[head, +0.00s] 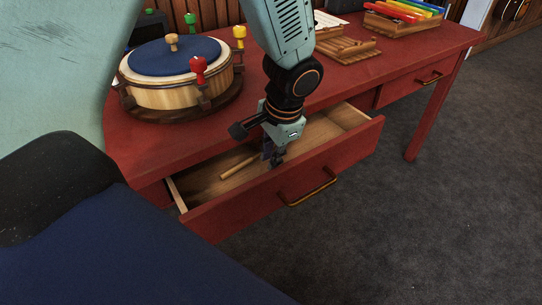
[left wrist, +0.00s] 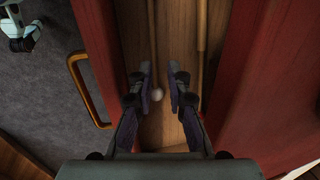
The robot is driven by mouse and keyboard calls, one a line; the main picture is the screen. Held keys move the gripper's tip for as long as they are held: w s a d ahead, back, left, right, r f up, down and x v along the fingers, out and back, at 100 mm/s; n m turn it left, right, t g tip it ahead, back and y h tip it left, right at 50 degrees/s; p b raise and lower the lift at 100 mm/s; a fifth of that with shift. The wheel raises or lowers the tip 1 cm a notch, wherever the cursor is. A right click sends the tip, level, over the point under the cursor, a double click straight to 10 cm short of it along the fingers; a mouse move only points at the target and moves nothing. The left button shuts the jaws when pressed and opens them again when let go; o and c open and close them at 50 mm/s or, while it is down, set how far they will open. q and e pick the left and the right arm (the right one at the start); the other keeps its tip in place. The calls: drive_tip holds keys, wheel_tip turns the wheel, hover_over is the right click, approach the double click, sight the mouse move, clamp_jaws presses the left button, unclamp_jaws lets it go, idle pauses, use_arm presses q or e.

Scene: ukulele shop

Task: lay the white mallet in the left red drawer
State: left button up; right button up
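The left red drawer (head: 290,182) is pulled open, with its wooden inside showing. My left gripper (head: 274,158) points down into it. In the left wrist view its two fingers (left wrist: 163,78) are apart. The white mallet has a round white head (left wrist: 157,95) and a thin wooden shaft (left wrist: 152,40). It appears to lie on the drawer floor, its head beside the left-hand finger, with a gap to the other finger. A second wooden stick (left wrist: 201,35) runs alongside, its lower end hidden by the right-hand finger. In the head view one stick (head: 238,166) shows; I cannot tell which.
The red table (head: 410,50) carries a drum (head: 165,90) with coloured knobs, a wooden rack (head: 345,48) and a coloured xylophone (head: 400,12). The right drawer (head: 405,86) is shut. The open drawer's front wall has a brass handle (head: 308,190). Grey carpet (head: 440,220) lies clear.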

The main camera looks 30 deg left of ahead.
use_arm(q)
drive_tip(key=p+v, duration=0.5)
drive_tip(key=v, duration=0.7)
drive_tip(key=shift+r, duration=0.2)
drive_tip(key=shift+c, duration=0.4)
